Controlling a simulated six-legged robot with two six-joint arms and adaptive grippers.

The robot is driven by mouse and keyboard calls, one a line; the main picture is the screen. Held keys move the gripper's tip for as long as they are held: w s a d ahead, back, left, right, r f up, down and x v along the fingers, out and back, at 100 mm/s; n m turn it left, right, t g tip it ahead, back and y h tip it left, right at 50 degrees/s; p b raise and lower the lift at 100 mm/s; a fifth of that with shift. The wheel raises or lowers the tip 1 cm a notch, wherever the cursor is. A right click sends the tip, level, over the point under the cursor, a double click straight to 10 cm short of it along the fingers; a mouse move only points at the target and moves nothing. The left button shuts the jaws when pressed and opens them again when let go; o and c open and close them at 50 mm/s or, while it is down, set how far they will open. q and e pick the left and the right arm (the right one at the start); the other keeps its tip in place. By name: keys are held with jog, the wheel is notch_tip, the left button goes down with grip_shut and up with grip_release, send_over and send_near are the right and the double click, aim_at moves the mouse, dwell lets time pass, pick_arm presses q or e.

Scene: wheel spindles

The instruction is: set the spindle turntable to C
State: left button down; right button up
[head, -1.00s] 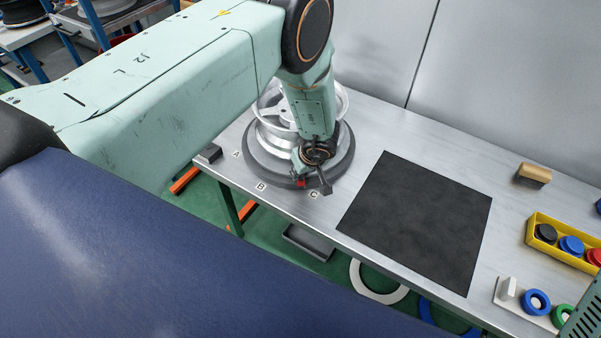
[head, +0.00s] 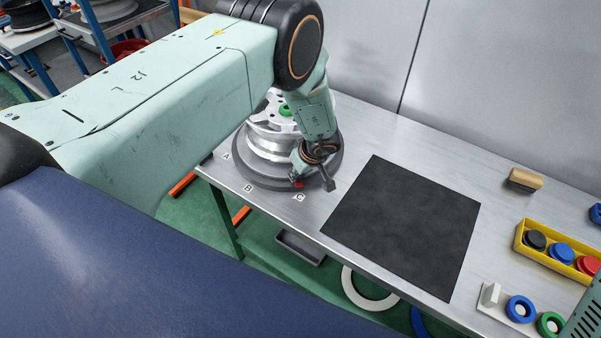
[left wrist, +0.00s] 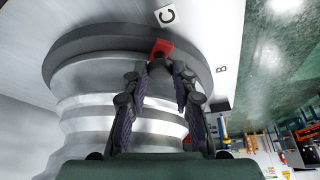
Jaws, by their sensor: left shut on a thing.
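The spindle turntable (head: 328,173) is a dark round disc on the bench, carrying a silver wheel (head: 262,145) with a green piece (head: 285,110) at its hub. Its red tab (head: 298,184) sits at the front rim, beside label C (head: 299,197); labels B (head: 248,188) and A (head: 226,156) lie further left. In the left wrist view the red tab (left wrist: 161,48) points at label C (left wrist: 167,15). My left gripper (left wrist: 162,70) is shut at the red tab, its fingertips partly hiding the grip. My right gripper is out of view.
A black mat (head: 402,226) lies right of the turntable. Beyond it are a wood-topped block (head: 525,179), a yellow tray (head: 557,256) of coloured pieces and a white stand (head: 493,295) with rings. A grey wall backs the bench.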

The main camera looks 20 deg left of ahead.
pick_arm(q)
jog(key=shift+a, duration=0.1)
dwell(0.3)
jog(key=c, duration=1.5)
grip_release()
jog(key=shift+c, duration=0.2)
jog(key=o, duration=0.5)
jog(key=shift+w+a+f, duration=0.1)
jog(key=shift+w+f, duration=0.05)
